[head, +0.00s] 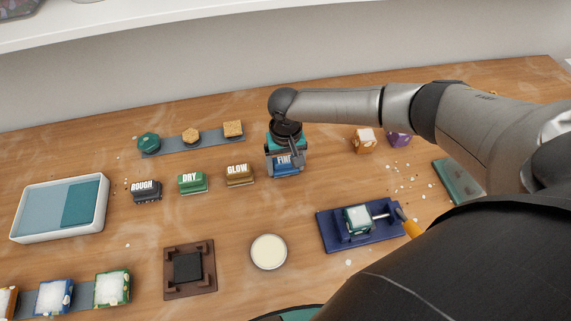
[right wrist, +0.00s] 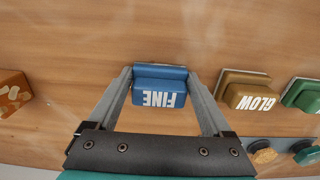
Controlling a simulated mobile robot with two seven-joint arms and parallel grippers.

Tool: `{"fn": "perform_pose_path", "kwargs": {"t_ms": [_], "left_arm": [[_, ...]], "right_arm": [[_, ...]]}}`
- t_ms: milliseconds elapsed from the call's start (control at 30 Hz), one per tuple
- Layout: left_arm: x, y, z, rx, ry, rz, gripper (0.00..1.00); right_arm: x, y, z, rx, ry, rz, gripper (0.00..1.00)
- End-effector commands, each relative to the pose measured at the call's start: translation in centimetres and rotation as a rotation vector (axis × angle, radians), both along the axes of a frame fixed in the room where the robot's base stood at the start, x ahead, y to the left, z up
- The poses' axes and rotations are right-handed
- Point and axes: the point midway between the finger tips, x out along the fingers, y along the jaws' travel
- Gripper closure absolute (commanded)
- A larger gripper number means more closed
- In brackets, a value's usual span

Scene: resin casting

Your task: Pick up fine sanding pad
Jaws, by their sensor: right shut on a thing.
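The fine sanding pad (head: 284,170) is a blue block with the white word FINE on top. In the head view it sits at the end of the row of labelled pads, partly hidden by my right gripper (head: 286,158). In the right wrist view the fine sanding pad (right wrist: 159,90) lies between the two fingers of my right gripper (right wrist: 160,82), which is shut on it. The pad appears at or close to the table top; I cannot tell whether it touches. My left gripper is not in view.
Pads labelled GLOW (head: 239,175), DRY (head: 192,182) and ROUGH (head: 146,190) stand to the left. A white tray (head: 104,205) is at far left. A navy vise (head: 335,236), a cream round dish (head: 268,252) and a brown fixture (head: 207,286) are in front. Bare table surrounds the pad.

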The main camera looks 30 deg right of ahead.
Motion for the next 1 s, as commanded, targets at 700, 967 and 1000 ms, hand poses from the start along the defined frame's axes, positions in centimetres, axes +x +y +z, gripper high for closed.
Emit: {"fn": "perform_pose_path", "kwargs": {"t_ms": [700, 967, 1000], "left_arm": [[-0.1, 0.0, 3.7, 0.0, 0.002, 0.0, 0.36], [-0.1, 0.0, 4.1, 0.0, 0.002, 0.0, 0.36], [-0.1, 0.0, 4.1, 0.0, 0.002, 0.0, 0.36]], "right_arm": [[0.1, 0.0, 16.6, 0.001, -0.005, 0.0, 0.72], [0.1, 0.0, 19.3, -0.001, -0.002, 0.001, 0.72], [0.1, 0.0, 19.5, -0.001, -0.002, 0.001, 0.72]]}}
